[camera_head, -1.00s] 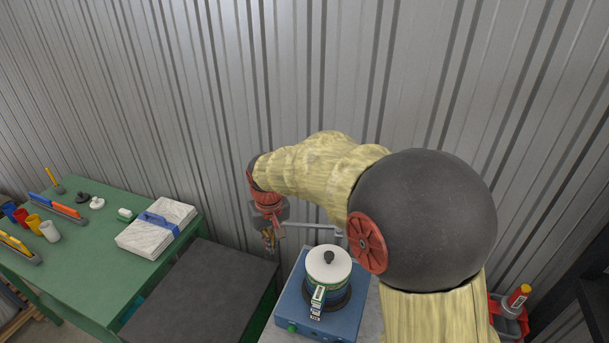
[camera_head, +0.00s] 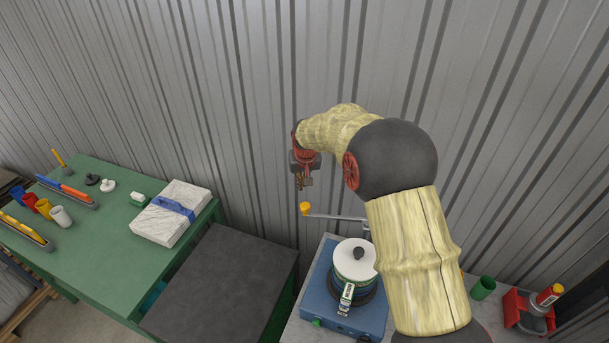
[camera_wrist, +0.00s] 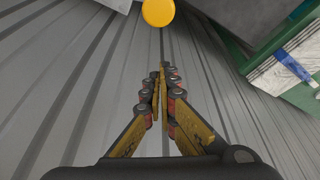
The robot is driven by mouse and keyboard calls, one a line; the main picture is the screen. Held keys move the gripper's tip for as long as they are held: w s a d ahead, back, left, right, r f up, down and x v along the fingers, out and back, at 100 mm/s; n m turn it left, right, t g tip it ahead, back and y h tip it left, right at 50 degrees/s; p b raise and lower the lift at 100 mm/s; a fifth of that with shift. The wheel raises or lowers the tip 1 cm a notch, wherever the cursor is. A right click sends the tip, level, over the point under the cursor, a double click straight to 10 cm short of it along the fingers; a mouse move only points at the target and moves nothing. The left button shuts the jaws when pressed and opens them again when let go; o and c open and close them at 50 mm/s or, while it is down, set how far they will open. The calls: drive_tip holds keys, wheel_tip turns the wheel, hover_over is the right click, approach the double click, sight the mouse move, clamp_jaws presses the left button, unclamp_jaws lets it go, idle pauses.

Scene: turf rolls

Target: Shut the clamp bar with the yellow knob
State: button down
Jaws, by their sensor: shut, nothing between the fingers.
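The clamp bar (camera_head: 338,217) is a thin grey bar behind a blue machine. It sticks out to the left over the machine's rear, with the yellow knob (camera_head: 305,208) at its left end. The knob also shows at the top of the wrist view (camera_wrist: 158,12), beyond my fingertips. My gripper (camera_head: 303,184) is just above the knob in the head view, apart from it, near the metal wall. In the wrist view my gripper (camera_wrist: 162,70) has its fingertips together and holds nothing. The bar's right end is partly hidden by my arm.
The blue machine (camera_head: 322,304) carries a white-lidded pot (camera_head: 354,262). A dark-topped table (camera_head: 221,289) stands to its left, then a green table (camera_head: 108,244) with cups, markers and a strapped white bundle (camera_head: 171,216). A red holder (camera_head: 521,317) and green cup (camera_head: 483,288) are at right. The corrugated wall (camera_head: 240,90) is close behind.

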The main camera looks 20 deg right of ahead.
drive_tip(key=s+f, duration=0.1)
drive_tip(key=s+f+p, duration=0.1)
drive_tip(key=s, duration=0.1)
drive_tip(key=shift+a+f, duration=0.1)
drive_tip(key=shift+f, duration=0.05)
drive_tip(key=shift+s, duration=0.1)
idle(0.4)
drive_tip(key=s+a+n+y+b, duration=0.4)
drive_tip(key=s+n+b, duration=0.45)
drive_tip(key=s, duration=0.65)
drive_tip(key=s+d+n+g+b, duration=0.1)
drive_tip(key=s+d+n+b, duration=0.1)
drive_tip(key=s, duration=0.4)
drive_tip(key=s+d+n+g+b, duration=0.1)
drive_tip(key=s+d+n+b, duration=0.1)
drive_tip(key=s+b, duration=0.3)
drive_tip(key=shift+s+n, duration=0.65)
drive_tip(key=shift+s, duration=0.2)
